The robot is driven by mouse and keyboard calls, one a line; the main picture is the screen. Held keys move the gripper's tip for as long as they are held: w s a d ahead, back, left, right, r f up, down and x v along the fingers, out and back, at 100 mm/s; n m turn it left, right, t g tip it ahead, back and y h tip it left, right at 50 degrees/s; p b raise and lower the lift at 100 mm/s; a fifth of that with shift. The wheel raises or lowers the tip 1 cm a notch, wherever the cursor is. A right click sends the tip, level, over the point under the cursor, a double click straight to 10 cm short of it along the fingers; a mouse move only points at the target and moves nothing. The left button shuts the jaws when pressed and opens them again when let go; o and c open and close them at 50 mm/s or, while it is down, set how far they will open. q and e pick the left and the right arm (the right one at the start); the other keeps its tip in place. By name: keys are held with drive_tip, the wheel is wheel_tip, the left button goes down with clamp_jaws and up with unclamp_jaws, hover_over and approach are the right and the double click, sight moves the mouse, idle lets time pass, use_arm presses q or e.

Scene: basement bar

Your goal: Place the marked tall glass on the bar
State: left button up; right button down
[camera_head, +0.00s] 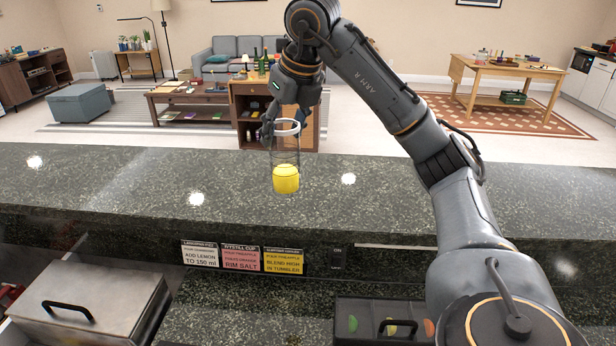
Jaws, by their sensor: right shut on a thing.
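A tall clear glass (285,158) shows in the head view, upright, with a white band around its rim and yellow liquid in its lower part. My right gripper (280,130) is shut on the glass near its top. The glass is in front of the dark green stone bar (120,180), over its top surface in the picture. I cannot tell whether its base touches the stone. My left gripper is not in view.
Below the bar are recipe cards (241,257), a steel lidded box (90,295) at left and a dark tray (385,318) with coloured pieces. The bar top is clear on both sides. A wooden cabinet (245,97) with bottles stands beyond.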

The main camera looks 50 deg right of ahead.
drive_tip(key=w+d+f, duration=0.1)
drive_tip(key=d+f, duration=0.9)
drive_tip(key=f, duration=0.1)
drive_tip(key=shift+d+f+p, duration=0.25)
drive_tip(key=shift+d+p, duration=0.1)
drive_tip(key=shift+d, duration=0.05)
drive_tip(key=shift+f, duration=0.15)
drive_tip(key=shift+c, duration=2.3)
unclamp_jaws()
drive_tip(key=shift+a, duration=0.1)
